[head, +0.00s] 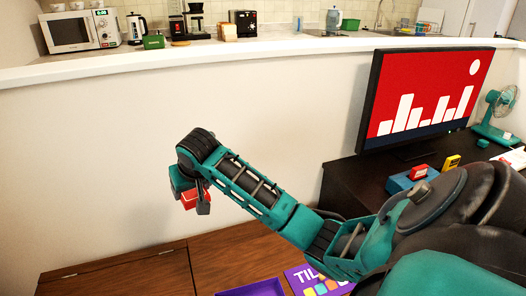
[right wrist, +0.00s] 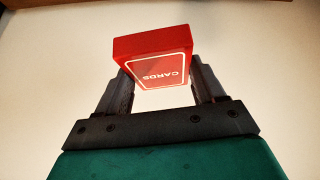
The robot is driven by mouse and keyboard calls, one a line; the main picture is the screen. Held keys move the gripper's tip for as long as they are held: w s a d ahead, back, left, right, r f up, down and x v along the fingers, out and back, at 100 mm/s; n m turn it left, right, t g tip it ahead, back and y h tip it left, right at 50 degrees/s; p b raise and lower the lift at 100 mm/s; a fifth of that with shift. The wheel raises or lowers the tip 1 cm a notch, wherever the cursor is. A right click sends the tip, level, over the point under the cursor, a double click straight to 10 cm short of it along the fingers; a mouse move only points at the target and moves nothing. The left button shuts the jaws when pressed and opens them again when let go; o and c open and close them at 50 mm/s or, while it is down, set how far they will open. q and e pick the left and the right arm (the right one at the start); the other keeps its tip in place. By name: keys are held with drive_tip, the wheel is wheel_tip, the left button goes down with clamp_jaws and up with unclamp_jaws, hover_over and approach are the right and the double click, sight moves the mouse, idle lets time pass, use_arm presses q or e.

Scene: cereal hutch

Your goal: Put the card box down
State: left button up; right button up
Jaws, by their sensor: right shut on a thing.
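The card box (right wrist: 155,62) is red with a white border and the word CARDS. My right gripper (right wrist: 160,82) is shut on it, with one finger at each side. In the head view the card box (head: 190,198) hangs in my right gripper (head: 192,203), in the air in front of the white wall and above the wooden surface (head: 150,272). The box touches nothing but the gripper there. My left gripper is not in view.
A purple tray (head: 252,289) and a purple TIL-lettered box (head: 318,280) lie on the wood. At right a dark desk (head: 350,186) holds a monitor (head: 425,98), a fan (head: 497,112) and a teal block (head: 408,180). The left part of the wood is clear.

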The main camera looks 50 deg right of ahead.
drive_tip(key=d+f+m, duration=0.1)
drive_tip(key=d+f, duration=0.5)
drive_tip(key=d, duration=0.1)
drive_tip(key=m+h, duration=0.1)
hover_over(239, 249)
drive_tip(key=s+a, duration=0.1)
drive_tip(key=s, duration=0.1)
wheel_tip(239, 249, down, 6)
wheel_tip(239, 249, down, 15)
drive_tip(key=b, duration=0.6)
drive_tip(key=shift+s+f, duration=0.1)
drive_tip(key=shift+f, duration=0.5)
wheel_tip(239, 249, down, 4)
drive_tip(key=shift+r+b, duration=0.2)
drive_tip(key=shift+b, duration=1)
drive_tip(key=shift+f, duration=0.25)
drive_tip(key=shift+r, duration=0.15)
drive_tip(key=shift+f, duration=0.2)
drive_tip(key=o, duration=1.1)
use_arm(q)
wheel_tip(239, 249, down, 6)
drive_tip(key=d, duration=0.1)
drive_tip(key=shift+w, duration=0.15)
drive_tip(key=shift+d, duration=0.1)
use_arm(e)
drive_tip(key=shift+r, duration=0.1)
